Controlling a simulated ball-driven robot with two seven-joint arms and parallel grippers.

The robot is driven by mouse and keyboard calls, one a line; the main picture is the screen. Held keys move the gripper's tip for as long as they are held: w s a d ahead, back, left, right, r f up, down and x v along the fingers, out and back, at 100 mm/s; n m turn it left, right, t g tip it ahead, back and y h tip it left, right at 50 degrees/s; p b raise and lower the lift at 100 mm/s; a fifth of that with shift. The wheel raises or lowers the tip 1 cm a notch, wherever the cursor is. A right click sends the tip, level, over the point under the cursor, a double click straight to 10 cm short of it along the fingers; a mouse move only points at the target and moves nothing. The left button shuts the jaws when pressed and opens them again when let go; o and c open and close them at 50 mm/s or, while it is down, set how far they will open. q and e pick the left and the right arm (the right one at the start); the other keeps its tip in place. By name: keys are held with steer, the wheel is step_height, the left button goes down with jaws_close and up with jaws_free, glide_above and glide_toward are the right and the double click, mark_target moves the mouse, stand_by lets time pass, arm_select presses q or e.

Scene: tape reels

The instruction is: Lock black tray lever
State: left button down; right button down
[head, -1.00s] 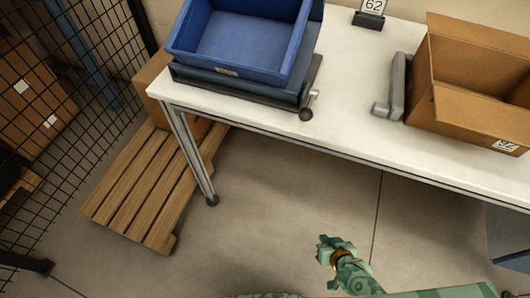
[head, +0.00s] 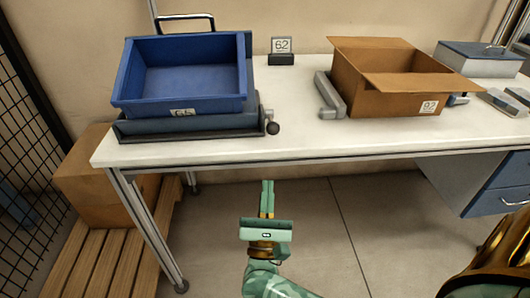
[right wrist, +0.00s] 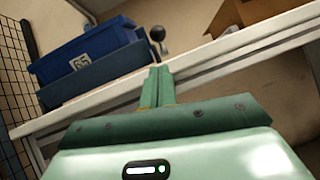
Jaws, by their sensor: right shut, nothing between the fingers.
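The black tray (head: 190,134) is a dark, low base on the white table at the left, with a blue bin marked 65 (head: 185,85) sitting on it. Its lever, with a dark round knob (head: 272,128), sticks out at the tray's right front corner. The knob also shows in the right wrist view (right wrist: 157,33), above the fingertips. My right gripper (head: 267,184) is shut and empty. It is in front of the table's front edge, below the lever and apart from it. My left gripper is not in view.
The white table (head: 300,140) has its front edge between my right gripper and the lever. An open cardboard box (head: 385,95) with a grey bracket (head: 328,95) beside it stands to the right. A 62 sign (head: 282,50) stands behind. Bare tabletop lies between lever and bracket.

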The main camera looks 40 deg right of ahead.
mark_target(270, 150)
steer(key=x, duration=1)
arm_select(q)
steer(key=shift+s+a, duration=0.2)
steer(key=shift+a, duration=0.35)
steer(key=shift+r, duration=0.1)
arm_select(e)
steer(key=shift+r, duration=0.1)
